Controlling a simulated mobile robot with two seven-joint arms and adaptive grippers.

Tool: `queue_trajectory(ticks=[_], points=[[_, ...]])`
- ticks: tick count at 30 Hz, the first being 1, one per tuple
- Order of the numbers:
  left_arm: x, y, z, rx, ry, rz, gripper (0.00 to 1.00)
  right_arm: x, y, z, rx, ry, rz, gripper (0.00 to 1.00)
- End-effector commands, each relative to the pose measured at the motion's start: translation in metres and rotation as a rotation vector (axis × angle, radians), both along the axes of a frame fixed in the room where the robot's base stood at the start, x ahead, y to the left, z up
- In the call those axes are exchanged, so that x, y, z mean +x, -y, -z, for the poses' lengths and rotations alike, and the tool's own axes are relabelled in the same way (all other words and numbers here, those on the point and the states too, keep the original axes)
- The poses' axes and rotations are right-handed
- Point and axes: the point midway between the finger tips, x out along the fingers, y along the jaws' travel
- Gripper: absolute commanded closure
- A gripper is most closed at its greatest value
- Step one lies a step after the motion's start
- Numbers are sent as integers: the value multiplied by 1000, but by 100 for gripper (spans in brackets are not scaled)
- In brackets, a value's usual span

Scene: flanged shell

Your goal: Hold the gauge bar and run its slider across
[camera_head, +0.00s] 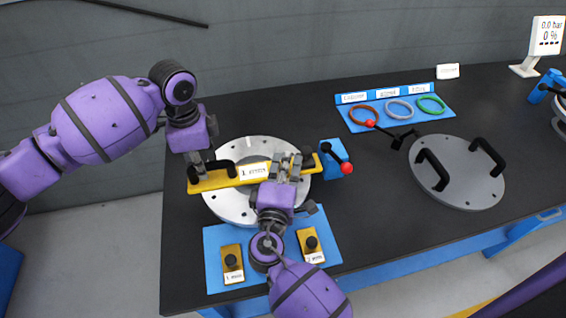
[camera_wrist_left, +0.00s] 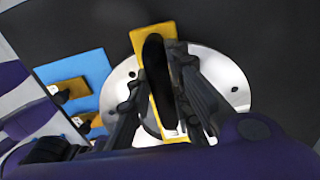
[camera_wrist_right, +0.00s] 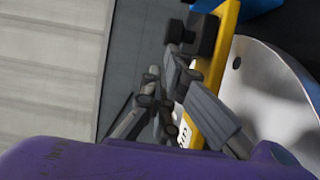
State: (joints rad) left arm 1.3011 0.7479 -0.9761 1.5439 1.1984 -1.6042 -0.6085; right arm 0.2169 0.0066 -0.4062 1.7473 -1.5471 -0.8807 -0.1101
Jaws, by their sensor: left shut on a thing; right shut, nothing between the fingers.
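The yellow gauge bar (camera_head: 232,181) lies across the silver flanged ring (camera_head: 252,212) on the table. A white label sits at its middle. My left gripper (camera_head: 203,165) is shut on the black handle (camera_wrist_left: 156,75) at the bar's left end; its fingers flank the handle in the left wrist view. My right gripper (camera_head: 287,166) is shut and empty at the right part of the bar. In the right wrist view its fingers (camera_wrist_right: 183,88) are beside the bar (camera_wrist_right: 222,32), close to a dark knob-like part (camera_wrist_right: 196,34). I cannot tell whether they touch it, and the slider is not clearly visible.
A blue plate (camera_head: 213,259) with two yellow knobbed blocks lies in front of the ring. A blue block with a red-tipped lever (camera_head: 333,158) stands right of the bar. Farther right are a grey handled lid (camera_head: 462,187) and a blue tray of coloured rings (camera_head: 447,113).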

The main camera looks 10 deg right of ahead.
Motion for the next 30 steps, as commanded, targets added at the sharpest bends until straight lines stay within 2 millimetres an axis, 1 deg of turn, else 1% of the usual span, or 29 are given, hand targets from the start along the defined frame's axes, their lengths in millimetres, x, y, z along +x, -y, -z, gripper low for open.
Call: queue_trajectory(ticks=[5,9,19,23,27,30], points=[[-1,1,2,-1,-3,1,100,0,2,1,-1,0,0,100],[-1,1,2,-1,-3,2,100,3,12,1,-1,0,1,100],[-1,0,2,0,-3,3,100,2,10,1,0,-1,0,100],[-1,0,2,0,-3,3,100,-3,-2,1,2,-1,-2,100],[-1,0,2,0,-3,3,100,-13,-28,1,2,-2,-1,100],[-1,0,2,0,-3,3,100,-37,-35,2,1,-4,1,100]])
